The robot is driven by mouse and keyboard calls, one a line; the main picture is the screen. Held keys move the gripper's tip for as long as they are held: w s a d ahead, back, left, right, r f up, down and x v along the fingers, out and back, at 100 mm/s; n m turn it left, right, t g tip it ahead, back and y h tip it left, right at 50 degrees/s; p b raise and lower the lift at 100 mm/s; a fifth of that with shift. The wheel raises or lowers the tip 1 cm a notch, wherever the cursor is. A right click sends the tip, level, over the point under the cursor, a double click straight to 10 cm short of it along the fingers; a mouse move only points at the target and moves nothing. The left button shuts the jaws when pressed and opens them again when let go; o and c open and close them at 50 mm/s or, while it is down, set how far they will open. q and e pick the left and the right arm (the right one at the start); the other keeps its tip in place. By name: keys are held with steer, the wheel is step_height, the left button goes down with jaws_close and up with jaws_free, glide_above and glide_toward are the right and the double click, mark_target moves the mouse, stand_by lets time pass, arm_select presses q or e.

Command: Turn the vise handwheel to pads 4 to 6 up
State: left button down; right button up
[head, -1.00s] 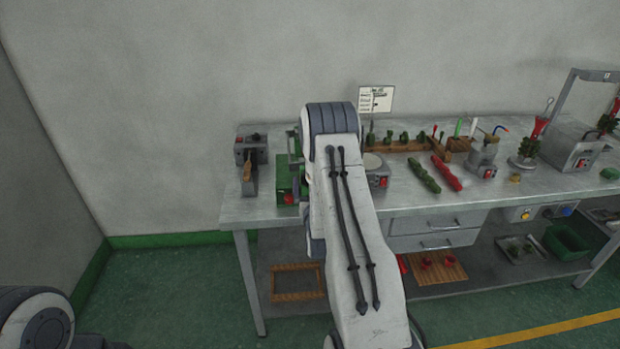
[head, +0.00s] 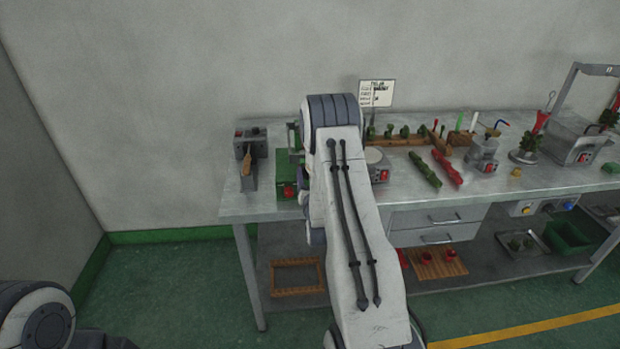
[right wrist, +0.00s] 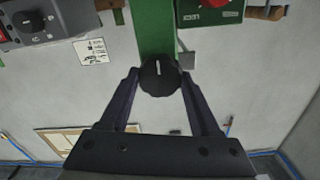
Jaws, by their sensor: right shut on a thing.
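The vise handwheel shows in the right wrist view as a round black knob (right wrist: 160,78) with a white line on its face. It sits against a green upright (right wrist: 155,30). My right gripper (right wrist: 159,80) has its two dark fingers on either side of the knob and is shut on it. In the head view the green unit (head: 286,180) stands near the bench's left end, partly behind my right arm, which hides the handwheel and the right gripper there. No numbered pads can be made out. My left gripper is out of view.
The grey bench (head: 235,207) carries a small grey device (head: 251,142) left of the green unit. To the right are green and red pieces (head: 446,167), a wooden rack (head: 405,140) and a sign (head: 376,93). Bench top near the front right is fairly clear.

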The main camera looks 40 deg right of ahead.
steer(key=o, duration=1.4)
steer(key=shift+a, duration=0.1)
steer(key=b+v, duration=0.3)
steer(key=v, duration=0.7)
steer(key=shift+s, duration=0.25)
steer(key=shift+w+a, duration=0.1)
